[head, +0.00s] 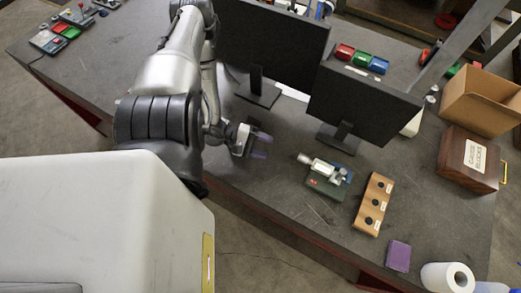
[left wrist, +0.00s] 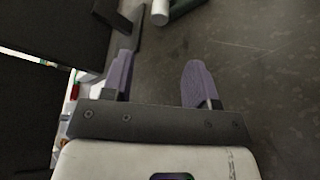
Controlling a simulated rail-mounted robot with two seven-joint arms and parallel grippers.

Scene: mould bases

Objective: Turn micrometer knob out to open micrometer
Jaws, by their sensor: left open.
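The micrometer (head: 322,168) is a silver tool on a dark green base (head: 323,187), standing on the dark workbench in the head view. Its knob (head: 305,159) is at the left end. My left gripper (head: 264,147) is open and empty, to the left of the knob and apart from it. In the left wrist view my two purple fingertips (left wrist: 158,82) are spread, with bare bench between them. The knob's light end (left wrist: 160,13) shows at the top edge of that view; the rest of the micrometer is mostly cut off.
A wooden block with dark round holes (head: 373,204) stands right of the micrometer. Two black monitors (head: 362,108) stand behind. A purple pad (head: 398,256), a paper roll (head: 447,277) and a wooden box (head: 468,160) lie further right. The bench between gripper and knob is clear.

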